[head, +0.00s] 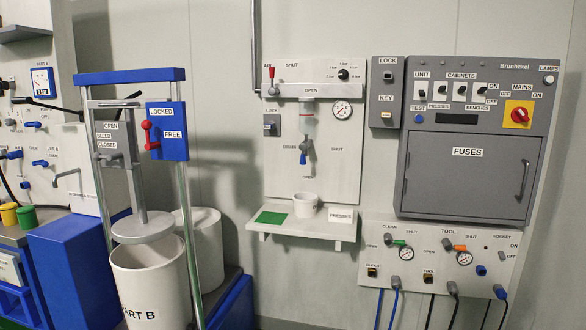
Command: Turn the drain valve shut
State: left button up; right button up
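The drain valve (303,156) is on the pale panel (270,180) in the middle of the head view. Its blue handle hangs down, toward the small label below it, which seems to read OPEN. The SHUT label (337,149) is to the right of the valve. A clear bowl with a red part (308,110) is above the valve, under a grey bracket. A white cup (306,204) stands on the shelf below the valve. Neither of my grippers is in view, and nothing touches the handle.
A gauge (342,109) and a red air lever (271,76) are on the same panel. The drum press (130,75) stands left; a grey fuse cabinet (470,180) hangs right.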

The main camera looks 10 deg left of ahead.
aim_at(303, 145)
jog(key=u, duration=0.95)
jog(key=i, duration=0.35)
jog(key=u, duration=0.75)
jog(key=i, duration=1)
jog(key=z, duration=0.6)
jog(key=i, duration=0.75)
jog(key=z, duration=0.6)
